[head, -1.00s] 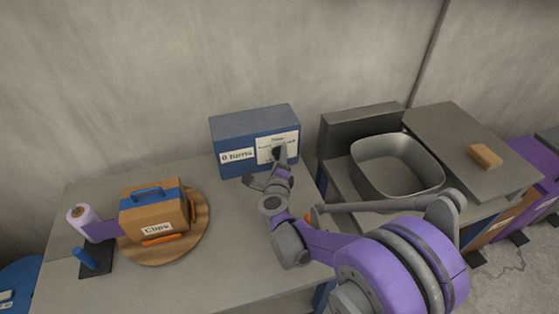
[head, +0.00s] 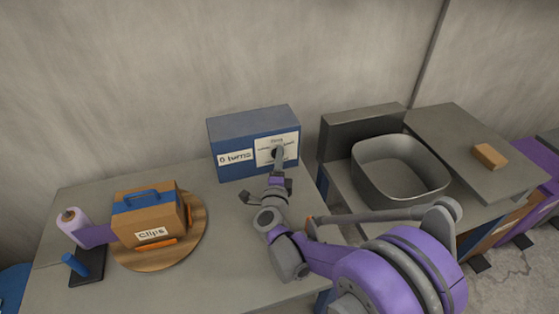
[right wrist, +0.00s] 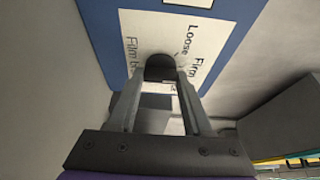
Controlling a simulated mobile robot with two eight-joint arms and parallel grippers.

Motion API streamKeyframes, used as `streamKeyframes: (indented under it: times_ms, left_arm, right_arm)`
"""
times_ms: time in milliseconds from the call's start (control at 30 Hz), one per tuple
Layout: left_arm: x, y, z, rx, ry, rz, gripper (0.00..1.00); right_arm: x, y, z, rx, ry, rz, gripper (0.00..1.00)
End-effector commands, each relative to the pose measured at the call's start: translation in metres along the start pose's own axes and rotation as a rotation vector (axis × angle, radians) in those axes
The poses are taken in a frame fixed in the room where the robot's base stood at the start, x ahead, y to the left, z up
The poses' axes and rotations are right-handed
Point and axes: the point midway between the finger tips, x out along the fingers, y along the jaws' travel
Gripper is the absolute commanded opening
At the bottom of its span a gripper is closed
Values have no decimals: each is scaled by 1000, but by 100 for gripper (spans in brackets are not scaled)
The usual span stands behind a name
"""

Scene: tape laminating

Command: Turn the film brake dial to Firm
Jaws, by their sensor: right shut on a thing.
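The film brake dial (right wrist: 160,67) is a dark round knob on a white label (right wrist: 118,35) with the words "Loose" and "Firm". The label is on the front of a blue box (head: 232,131), which also bears a "0 turns" plate (head: 235,159). My right gripper (right wrist: 156,84) is shut on the dial, one finger on each side. In the head view my right gripper (head: 277,158) reaches the label and covers most of the dial. I cannot tell which word the dial points at. My left gripper is not in view.
A grey tub (head: 400,170) and a small tan block (head: 490,156) are at the right. The table front (head: 205,290) is clear.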

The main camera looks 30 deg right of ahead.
Motion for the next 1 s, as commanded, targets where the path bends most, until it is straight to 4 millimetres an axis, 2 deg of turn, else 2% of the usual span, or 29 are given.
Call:
streamKeyframes:
  times_ms: [200, 233, 400, 767, 867, 1000]
  left_arm:
    - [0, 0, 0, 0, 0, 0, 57]
    - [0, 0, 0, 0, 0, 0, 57]
    - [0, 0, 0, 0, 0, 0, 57]
    - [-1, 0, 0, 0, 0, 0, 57]
    - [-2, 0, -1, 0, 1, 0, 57]
    - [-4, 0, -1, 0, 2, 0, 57]
  right_arm:
    - [0, 0, 0, 0, -1, 1, 0]
    - [0, 0, 0, 0, -1, 1, 52]
    - [0, 0, 0, 1, 0, 1, 80]
    - [-6, 0, 1, 1, -2, 1, 80]
    - [-19, 0, 1, 1, -2, 0, 80]
    - [-48, -1, 1, 2, -4, 1, 80]
